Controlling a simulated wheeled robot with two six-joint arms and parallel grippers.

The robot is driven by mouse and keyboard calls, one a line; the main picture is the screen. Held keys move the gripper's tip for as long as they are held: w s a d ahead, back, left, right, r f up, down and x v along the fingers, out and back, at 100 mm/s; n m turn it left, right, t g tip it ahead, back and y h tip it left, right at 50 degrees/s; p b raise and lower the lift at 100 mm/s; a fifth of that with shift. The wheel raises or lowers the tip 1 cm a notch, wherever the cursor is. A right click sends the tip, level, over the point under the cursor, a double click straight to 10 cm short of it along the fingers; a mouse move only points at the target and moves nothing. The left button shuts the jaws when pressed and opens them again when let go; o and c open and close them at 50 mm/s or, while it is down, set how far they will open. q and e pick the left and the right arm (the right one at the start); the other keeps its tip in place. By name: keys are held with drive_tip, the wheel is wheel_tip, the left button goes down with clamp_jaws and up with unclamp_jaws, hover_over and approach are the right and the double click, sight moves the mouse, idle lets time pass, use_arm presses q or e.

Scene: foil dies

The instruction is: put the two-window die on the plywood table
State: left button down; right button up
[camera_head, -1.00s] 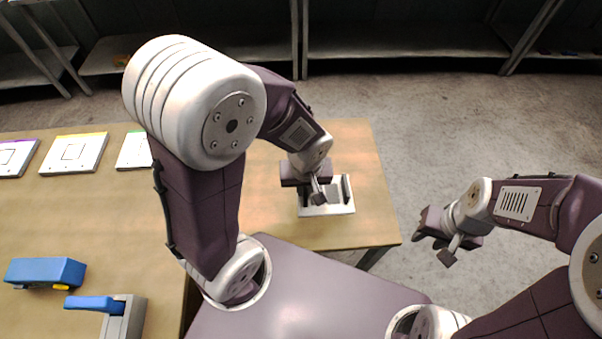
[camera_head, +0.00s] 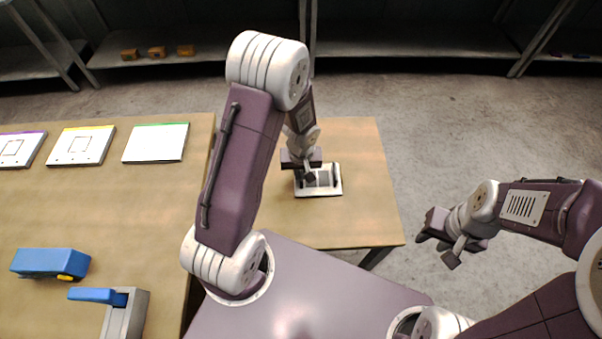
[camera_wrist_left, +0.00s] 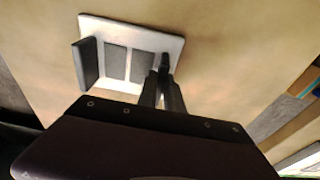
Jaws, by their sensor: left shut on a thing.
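The two-window die is a white plate (camera_head: 318,193) with two grey windows and a dark upright block near each end. In the left wrist view the die (camera_wrist_left: 130,32) shows its windows side by side, with one block at its left. My left gripper (camera_head: 309,175) is shut on the die's other block, and its fingers show in the wrist view (camera_wrist_left: 164,68). The die is flat over the small plywood table (camera_head: 365,205); I cannot tell whether it touches it. My right gripper (camera_head: 437,240) hangs over the floor at right, away from the die; its jaws are unclear.
A larger wooden table (camera_head: 120,215) at left bears white plates with purple, yellow (camera_head: 82,146) and green edges (camera_head: 156,142), a blue block (camera_head: 50,263) and a blue-handled grey device (camera_head: 122,312). Shelves (camera_head: 415,40) stand behind. The small table is bare around the die.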

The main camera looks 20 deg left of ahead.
use_arm(q)
drive_tip(key=shift+s+f, duration=0.1)
drive_tip(key=c, duration=1.5)
unclamp_jaws()
drive_tip(key=shift+r, duration=0.45)
wheel_tip(320, 180, up, 11)
drive_tip(key=s+p, duration=0.2)
drive_tip(key=s+m, duration=0.1)
drive_tip(key=s, duration=0.2)
drive_tip(key=s+d+r+m, duration=0.1)
drive_tip(key=s+m, duration=0.1)
drive_tip(key=s, duration=0.1)
drive_tip(key=s+d+r+m, duration=0.1)
drive_tip(key=s+m, duration=0.1)
drive_tip(key=s, duration=0.1)
drive_tip(key=shift+h, duration=0.4)
